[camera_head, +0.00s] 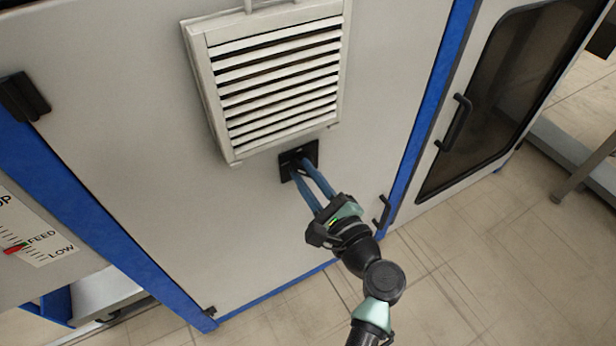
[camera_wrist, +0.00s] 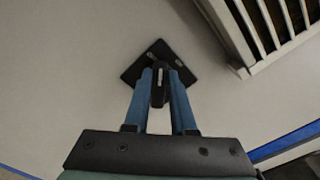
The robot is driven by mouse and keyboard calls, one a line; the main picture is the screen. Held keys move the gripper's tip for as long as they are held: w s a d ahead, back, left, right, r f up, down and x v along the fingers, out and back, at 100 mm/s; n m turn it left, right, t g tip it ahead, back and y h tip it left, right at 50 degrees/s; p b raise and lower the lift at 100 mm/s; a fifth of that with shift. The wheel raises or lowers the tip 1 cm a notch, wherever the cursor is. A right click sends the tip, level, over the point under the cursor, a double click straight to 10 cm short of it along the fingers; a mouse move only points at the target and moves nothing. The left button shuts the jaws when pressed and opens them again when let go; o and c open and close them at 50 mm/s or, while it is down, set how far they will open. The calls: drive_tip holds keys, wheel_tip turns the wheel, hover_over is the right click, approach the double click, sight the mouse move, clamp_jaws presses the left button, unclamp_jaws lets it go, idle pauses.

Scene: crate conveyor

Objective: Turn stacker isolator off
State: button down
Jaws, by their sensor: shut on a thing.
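The isolator (camera_head: 312,150) is a black square plate on the light cabinet panel, just below the louvred vent. In the wrist view its plate (camera_wrist: 184,70) looks tilted, and a black handle (camera_wrist: 158,90) with a pale mark stands out from it. My gripper (camera_head: 297,166) reaches the isolator from below right with two blue fingers. In the wrist view the fingers (camera_wrist: 159,84) lie on either side of the handle and are shut on it. In the head view the fingers hide most of the handle.
The white louvred vent (camera_head: 225,120) juts out right above the isolator. A cabinet door with a dark window (camera_head: 500,95) and black handle (camera_head: 455,122) is at the right. The tiled floor (camera_head: 480,270) at lower right is clear.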

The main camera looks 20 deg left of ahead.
drive_tip(key=n+b, duration=0.2)
drive_tip(key=n, duration=0.1)
drive_tip(key=f+n+b, duration=0.1)
drive_tip(key=n+b, duration=0.1)
drive_tip(key=n, duration=0.1)
drive_tip(key=n+b, duration=0.2)
drive_tip(key=n, duration=0.1)
drive_tip(key=shift+s+a+f, duration=0.15)
drive_tip(key=shift+s, duration=0.05)
drive_tip(key=shift+n, duration=0.3)
drive_tip(key=c, duration=0.7)
unclamp_jaws()
drive_tip(key=shift+c, duration=0.2)
drive_tip(key=p+v, duration=0.2)
drive_tip(key=v, duration=1.1)
